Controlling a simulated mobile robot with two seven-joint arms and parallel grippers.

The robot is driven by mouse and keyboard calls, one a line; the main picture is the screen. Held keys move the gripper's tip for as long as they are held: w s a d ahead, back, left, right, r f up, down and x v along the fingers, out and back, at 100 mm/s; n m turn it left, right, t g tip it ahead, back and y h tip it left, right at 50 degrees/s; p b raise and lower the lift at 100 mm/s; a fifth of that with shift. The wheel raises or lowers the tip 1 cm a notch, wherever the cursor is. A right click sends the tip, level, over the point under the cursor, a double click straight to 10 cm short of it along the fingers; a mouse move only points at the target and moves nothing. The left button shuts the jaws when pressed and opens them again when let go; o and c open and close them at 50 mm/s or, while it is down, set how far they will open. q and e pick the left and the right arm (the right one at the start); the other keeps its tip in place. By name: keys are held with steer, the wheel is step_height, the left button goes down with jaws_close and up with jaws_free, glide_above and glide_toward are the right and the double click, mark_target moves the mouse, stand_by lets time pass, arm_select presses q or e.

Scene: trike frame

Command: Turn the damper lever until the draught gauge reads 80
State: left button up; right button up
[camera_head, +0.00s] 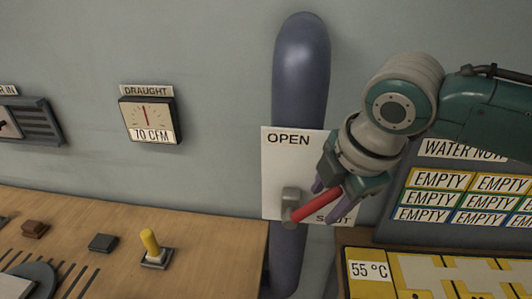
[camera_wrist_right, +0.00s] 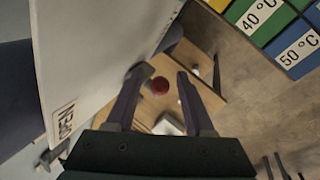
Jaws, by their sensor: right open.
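The damper lever has a red handle (camera_head: 318,204) on a grey pivot, in front of a white plate (camera_head: 275,160) marked OPEN at the top and SHUT at the bottom right. The handle points right and slightly up from the pivot. My right gripper (camera_head: 328,188) is at the handle, with its purple fingers open. In the right wrist view the handle's red end (camera_wrist_right: 160,85) shows between the open fingers (camera_wrist_right: 161,74), with gaps on both sides. The draught gauge (camera_head: 149,120) on the wall reads 70 CFM. My left gripper is not in view.
A blue-grey pipe (camera_head: 301,70) runs behind the plate. A wooden desk (camera_head: 210,225) with a yellow toggle (camera_head: 150,243) and buttons stands at lower left. A board with EMPTY labels (camera_head: 440,180) and a yellow 55 °C panel (camera_head: 369,269) lie right, beneath my right arm.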

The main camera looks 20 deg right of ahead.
steer(key=shift+x, duration=1.35)
jaws_close()
steer(key=shift+a, duration=0.1)
stand_by(0.4)
